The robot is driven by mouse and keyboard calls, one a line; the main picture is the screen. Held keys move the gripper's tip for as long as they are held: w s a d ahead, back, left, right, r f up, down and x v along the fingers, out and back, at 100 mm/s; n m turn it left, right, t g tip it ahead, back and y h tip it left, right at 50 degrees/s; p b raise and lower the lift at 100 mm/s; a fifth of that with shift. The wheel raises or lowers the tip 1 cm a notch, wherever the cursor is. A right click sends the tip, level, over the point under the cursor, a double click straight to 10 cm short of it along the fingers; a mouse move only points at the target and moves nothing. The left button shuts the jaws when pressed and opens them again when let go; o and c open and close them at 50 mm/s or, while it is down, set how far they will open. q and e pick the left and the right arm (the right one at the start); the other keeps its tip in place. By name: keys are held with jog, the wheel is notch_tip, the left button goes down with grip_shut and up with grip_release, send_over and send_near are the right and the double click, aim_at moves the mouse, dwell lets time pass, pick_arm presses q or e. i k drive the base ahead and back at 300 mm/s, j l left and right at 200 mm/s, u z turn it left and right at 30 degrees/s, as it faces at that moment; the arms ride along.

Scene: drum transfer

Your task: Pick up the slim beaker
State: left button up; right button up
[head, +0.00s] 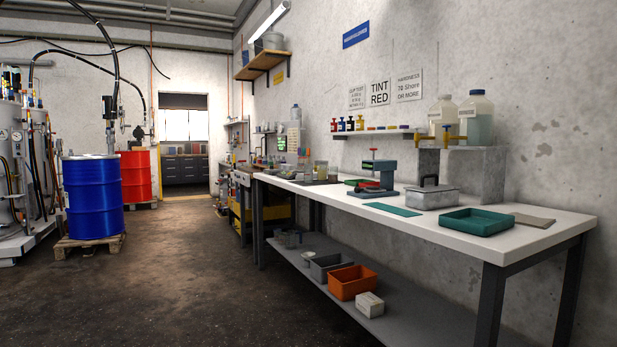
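Several small clear vessels (321,170) stand together toward the far end of the white workbench (450,234). They are too small and crowded in the head view for me to tell which one is the slim beaker. Neither of my grippers shows in the head view.
The bench runs along the right wall, bearing a teal tray (477,222), a lidded metal box (431,197) and a red-and-blue device (378,181). An orange bin (352,282) is on the lower shelf. A blue drum (93,197) stands left on a pallet. The middle floor is clear.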

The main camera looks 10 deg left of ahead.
aim_at(307, 167)
jog(key=u, duration=0.4)
jog(key=i+u, duration=0.4)
jog(key=i+l+u, duration=0.15)
jog(key=i+u, duration=0.3)
jog(key=i, duration=0.15)
